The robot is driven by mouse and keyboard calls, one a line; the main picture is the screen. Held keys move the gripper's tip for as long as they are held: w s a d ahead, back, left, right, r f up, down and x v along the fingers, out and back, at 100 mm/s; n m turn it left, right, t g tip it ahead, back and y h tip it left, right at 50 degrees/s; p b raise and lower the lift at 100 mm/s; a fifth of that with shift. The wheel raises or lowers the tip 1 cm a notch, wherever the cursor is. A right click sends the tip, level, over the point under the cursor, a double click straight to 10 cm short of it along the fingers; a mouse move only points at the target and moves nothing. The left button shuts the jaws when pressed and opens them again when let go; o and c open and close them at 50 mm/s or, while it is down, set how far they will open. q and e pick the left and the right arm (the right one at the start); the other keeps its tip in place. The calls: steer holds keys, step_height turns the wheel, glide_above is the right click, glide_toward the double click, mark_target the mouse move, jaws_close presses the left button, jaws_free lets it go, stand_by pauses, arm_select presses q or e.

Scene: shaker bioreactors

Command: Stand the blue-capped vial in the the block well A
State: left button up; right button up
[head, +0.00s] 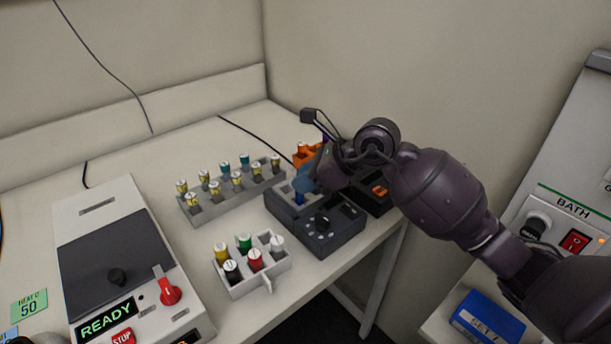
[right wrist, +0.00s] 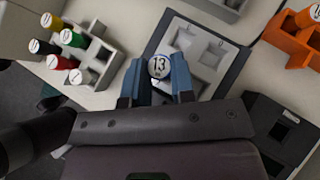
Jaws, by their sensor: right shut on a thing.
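The blue-capped vial (right wrist: 159,66), with a white top marked 13, is between the blue fingers of my right gripper (right wrist: 157,82), which is shut on it. The grey block (right wrist: 197,60) with square wells sits on a dark device (head: 317,226). The vial is over or in the block's near-left well in the right wrist view; I cannot tell how deep it is. The other wells in view look empty, and their letters are not clearly legible. In the head view my right gripper (head: 306,182) is over the block and hides much of it. My left gripper is not in view.
A grey rack (head: 232,197) holds several yellow- and teal-capped vials. A small white rack (head: 262,277) holds several coloured vials in front. An orange rack (head: 304,155) stands behind my gripper. A white machine reading READY (head: 107,318) stands left. The wall is close behind.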

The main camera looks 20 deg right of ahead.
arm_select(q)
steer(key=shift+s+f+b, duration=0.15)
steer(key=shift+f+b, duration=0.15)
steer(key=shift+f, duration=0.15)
arm_select(e)
steer(key=shift+f, duration=0.7)
steer(key=o, duration=0.9)
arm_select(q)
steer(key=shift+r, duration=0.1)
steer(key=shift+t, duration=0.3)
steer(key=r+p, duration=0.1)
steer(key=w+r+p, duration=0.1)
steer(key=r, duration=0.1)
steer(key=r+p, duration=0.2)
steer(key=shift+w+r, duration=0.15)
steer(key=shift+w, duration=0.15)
arm_select(e)
step_height(320, 180, up, 7)
